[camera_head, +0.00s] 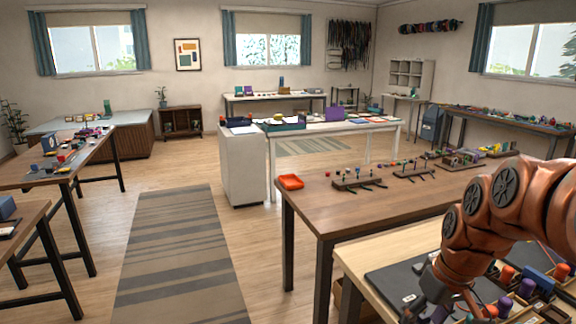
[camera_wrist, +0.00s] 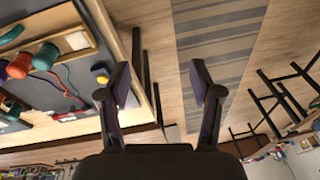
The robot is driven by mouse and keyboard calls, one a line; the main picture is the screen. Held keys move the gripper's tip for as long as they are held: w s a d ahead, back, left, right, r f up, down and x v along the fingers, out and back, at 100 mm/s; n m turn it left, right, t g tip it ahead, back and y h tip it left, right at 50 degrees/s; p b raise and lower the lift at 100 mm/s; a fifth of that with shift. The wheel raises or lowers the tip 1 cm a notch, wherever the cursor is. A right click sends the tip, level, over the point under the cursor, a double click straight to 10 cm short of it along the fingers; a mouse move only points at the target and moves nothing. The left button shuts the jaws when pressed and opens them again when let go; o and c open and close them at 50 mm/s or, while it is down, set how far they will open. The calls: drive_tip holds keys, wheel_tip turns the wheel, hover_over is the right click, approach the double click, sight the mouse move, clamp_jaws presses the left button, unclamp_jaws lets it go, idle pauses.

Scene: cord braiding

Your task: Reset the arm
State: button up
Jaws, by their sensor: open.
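My arm, orange-brown, reaches in from the right edge of the head view and bends down over the near table. My gripper (camera_wrist: 160,85) shows in the wrist view with its two dark fingers spread wide and nothing between them. Behind the fingers the wrist view shows wood floor and the striped rug (camera_wrist: 222,40). In the head view the gripper's fingers are low at the bottom edge, partly cut off and hard to make out. The dark mat (camera_head: 390,280) lies on the near table close to the gripper.
Coloured spools and cords stand on the near table; a teal spool (camera_wrist: 45,56) shows left of my gripper in the wrist view. The rug (camera_head: 180,250) and floor at left are clear.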

drive_tip(key=s+a+g+p, duration=0.1)
drive_tip(key=s+a, duration=0.2)
drive_tip(key=s, duration=0.3)
drive_tip(key=s+a+f+m+g+h+p, duration=0.1)
drive_tip(key=s+a, duration=0.3)
drive_tip(key=s, duration=0.3)
drive_tip(key=s+a+g+p, duration=0.1)
drive_tip(key=s+a, duration=0.2)
drive_tip(key=s, duration=0.4)
drive_tip(key=shift+a+f, duration=0.15)
drive_tip(key=shift+f, duration=0.25)
drive_tip(key=shift+m, duration=0.3)
